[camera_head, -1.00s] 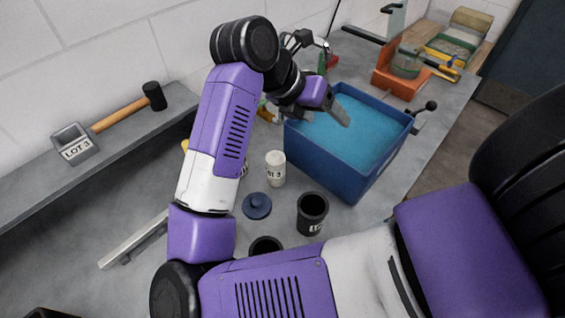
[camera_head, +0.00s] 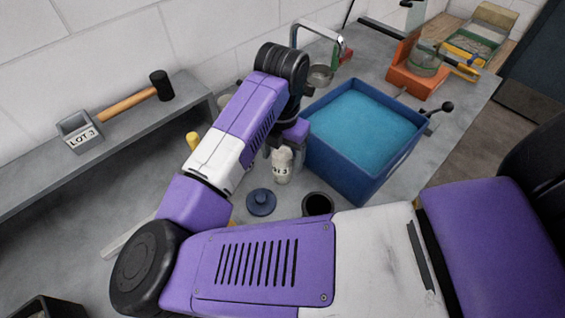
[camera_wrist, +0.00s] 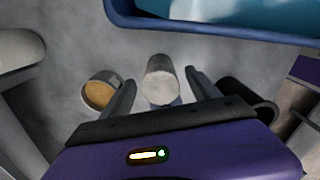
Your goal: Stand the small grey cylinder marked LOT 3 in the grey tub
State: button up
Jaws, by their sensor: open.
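The small pale grey cylinder (camera_head: 282,168) stands upright on the bench, its label partly visible and ending in "3". My gripper (camera_head: 281,150) is pointed down at it in the head view, partly hidden by my arm. In the wrist view the cylinder (camera_wrist: 160,82) lies between the two spread fingers of my gripper (camera_wrist: 159,92), with a gap on each side. The grey tub (camera_head: 78,134), labelled LOT 3, sits on the raised shelf at the left, with a mallet beside it.
A blue basin of water (camera_head: 345,165) stands just right of the cylinder. A dark lid (camera_head: 261,202) and a black cup (camera_head: 317,204) are in front. A cup with tan contents (camera_wrist: 99,92) is beside my gripper. The mallet (camera_head: 130,99) lies on the shelf.

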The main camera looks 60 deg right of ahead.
jog(key=shift+f, duration=1.65)
jog(key=shift+r, duration=0.1)
grip_shut()
